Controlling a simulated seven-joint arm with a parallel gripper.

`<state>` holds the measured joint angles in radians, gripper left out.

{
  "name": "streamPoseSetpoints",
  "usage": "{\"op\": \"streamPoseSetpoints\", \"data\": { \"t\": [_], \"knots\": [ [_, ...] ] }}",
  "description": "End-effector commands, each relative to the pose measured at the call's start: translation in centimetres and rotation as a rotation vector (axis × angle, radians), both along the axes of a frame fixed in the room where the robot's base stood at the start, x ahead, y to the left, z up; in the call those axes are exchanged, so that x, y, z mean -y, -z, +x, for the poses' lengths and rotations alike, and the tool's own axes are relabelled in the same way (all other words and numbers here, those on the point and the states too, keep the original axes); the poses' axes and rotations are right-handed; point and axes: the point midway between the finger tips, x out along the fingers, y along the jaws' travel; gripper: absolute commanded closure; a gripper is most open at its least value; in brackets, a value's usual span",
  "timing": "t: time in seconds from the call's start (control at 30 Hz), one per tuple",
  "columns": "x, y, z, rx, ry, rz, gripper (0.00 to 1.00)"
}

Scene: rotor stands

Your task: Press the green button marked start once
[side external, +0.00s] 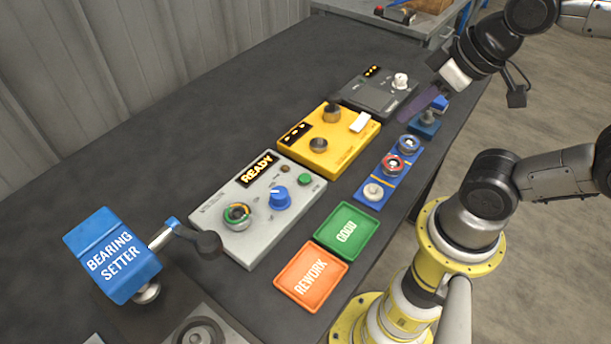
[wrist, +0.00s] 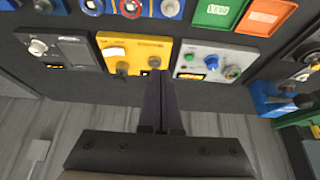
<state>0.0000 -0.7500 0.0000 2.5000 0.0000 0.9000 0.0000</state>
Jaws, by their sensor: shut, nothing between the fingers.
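The green button (side external: 305,180) is a small round cap on the right side of the grey panel (side external: 222,240), beside a blue knob (side external: 278,197). The panel's display reads READY. In the wrist view the green button (wrist: 189,57) shows small, left of the blue knob (wrist: 211,62); its start marking is too small to read. My gripper (side external: 403,118) is shut and empty, with dark purple fingers, raised near the dark grey and yellow panels and apart from the button. In the wrist view my gripper (wrist: 160,75) points between the yellow and grey panels.
A yellow panel (side external: 345,150) and a dark grey panel (side external: 362,92) stand beyond the grey one. A blue strip (side external: 375,170) holds several round parts. Green GOOD (side external: 346,215) and orange REWORK (side external: 300,288) trays lie in front. A blue bearing setter (side external: 112,255) with a lever stands at left.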

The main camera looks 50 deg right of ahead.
Motion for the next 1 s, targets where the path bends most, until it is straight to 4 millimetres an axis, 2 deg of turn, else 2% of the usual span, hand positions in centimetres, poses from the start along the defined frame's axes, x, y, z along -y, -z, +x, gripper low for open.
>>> {"op": "streamPoseSetpoints", "data": {
  "t": [0.37, 0.47, 0.57, 0.8, 1.0],
  "knots": [
    [0.0, 0.0, 0.0, 0.002, -0.005, -0.003, 1.00],
    [-0.3, -0.4, 0.8, 0.040, -0.022, 0.002, 1.00],
    [-1.5, -1.4, 2.3, 0.125, -0.034, 0.057, 1.00],
    [-5.2, -4.3, 7.8, 0.352, 0.012, 0.297, 1.00],
    [-6.4, -5.1, 11.6, 0.458, 0.139, 0.458, 1.00]
  ]
}}
